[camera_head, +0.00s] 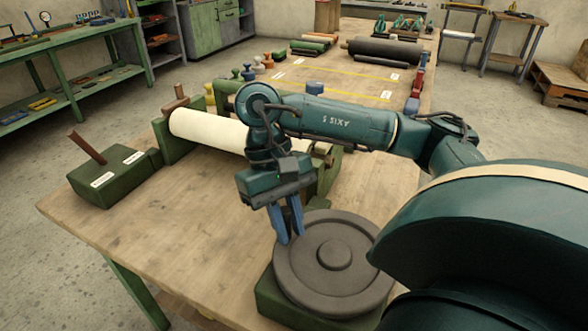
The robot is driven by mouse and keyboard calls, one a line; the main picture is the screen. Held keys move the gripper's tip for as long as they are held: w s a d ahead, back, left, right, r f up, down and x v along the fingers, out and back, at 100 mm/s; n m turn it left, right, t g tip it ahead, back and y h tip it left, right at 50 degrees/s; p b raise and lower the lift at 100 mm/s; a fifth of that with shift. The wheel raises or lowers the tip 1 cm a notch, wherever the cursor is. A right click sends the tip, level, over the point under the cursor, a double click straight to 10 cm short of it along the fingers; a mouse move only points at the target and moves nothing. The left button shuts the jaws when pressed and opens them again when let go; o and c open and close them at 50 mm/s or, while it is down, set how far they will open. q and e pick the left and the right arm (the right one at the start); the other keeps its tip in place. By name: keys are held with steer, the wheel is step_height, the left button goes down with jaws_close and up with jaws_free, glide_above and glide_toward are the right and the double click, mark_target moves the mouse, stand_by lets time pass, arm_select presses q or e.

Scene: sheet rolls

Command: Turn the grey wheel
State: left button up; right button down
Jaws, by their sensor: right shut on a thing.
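The grey wheel (355,272) is a broad flat disc with a raised rim and a round hub. It lies face up on a green base (284,309) at the near right of the workbench (190,237). My right gripper (290,238) points down at the wheel's left back rim. Its blue fingers are shut on the rim, and their tips partly cover it. My right arm comes in from the right and hides part of the bench behind the wheel. My left gripper is not in view.
A cream sheet roll (208,130) rests in green stands behind my gripper. A green box with a brown lever (108,177) stands at the bench's left. Dark rolls (383,51) lie farther back. The bench's front left is clear.

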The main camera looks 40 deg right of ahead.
arm_select(q)
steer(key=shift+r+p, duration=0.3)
steer(key=shift+p, duration=0.05)
arm_select(e)
steer(key=shift+s+a+n+h, duration=0.25)
steer(key=shift+a+n, duration=0.15)
steer(key=shift+n, duration=0.25)
steer(key=shift+s+a+n+h, duration=0.25)
steer(key=shift+a+n, duration=0.1)
steer(key=shift+n, duration=0.3)
steer(key=c, duration=1.3)
jaws_free()
arm_select(q)
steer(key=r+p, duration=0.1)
steer(key=p, duration=0.1)
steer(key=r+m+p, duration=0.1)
steer(key=p, duration=0.1)
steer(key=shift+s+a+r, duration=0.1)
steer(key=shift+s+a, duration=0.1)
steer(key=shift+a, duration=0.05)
arm_select(e)
steer(key=v, duration=1.3)
